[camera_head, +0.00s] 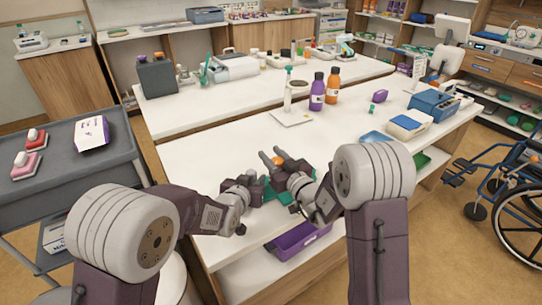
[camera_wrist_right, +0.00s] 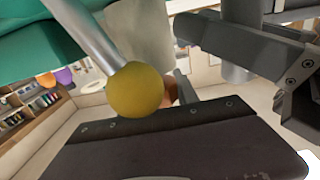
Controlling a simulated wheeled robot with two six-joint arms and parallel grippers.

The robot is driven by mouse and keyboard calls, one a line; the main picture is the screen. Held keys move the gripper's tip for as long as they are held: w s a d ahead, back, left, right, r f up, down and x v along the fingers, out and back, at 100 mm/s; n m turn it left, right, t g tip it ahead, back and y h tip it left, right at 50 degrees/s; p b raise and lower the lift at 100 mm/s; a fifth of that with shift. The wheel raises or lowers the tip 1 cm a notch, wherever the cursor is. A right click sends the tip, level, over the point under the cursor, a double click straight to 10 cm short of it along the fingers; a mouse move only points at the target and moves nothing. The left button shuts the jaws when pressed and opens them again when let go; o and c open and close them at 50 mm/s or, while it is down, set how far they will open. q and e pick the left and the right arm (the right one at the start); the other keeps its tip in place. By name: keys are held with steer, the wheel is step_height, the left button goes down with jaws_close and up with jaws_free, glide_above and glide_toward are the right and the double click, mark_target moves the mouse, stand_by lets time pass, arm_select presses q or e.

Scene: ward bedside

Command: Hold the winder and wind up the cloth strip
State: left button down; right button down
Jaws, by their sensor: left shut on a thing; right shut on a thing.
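The winder (camera_wrist_right: 97,38) shows in the right wrist view as a metal rod ending in a yellow ball knob, beside teal material. In the head view, teal parts (camera_head: 272,194) lie between my two grippers at the table's front edge, mostly hidden by them. I cannot tell the cloth strip from the winder's teal parts there. My left gripper (camera_head: 260,188) is shut on the winder from the left. My right gripper (camera_head: 271,161) is shut at the winder's handle side, with a small orange piece by its fingers. The exact grip of both is hidden.
A purple bin (camera_head: 298,241) sits below the table's front edge. A purple bottle (camera_head: 317,92), an orange bottle (camera_head: 333,86) and a blue box (camera_head: 434,104) stand farther back on the white table (camera_head: 215,150). A grey cart (camera_head: 60,180) is at left, a wheelchair (camera_head: 515,200) at right.

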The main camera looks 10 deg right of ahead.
steer(key=c, duration=0.9)
jaws_free()
steer(key=shift+r, duration=0.1)
step_height(320, 180, up, 10)
steer(key=shift+f, duration=0.1)
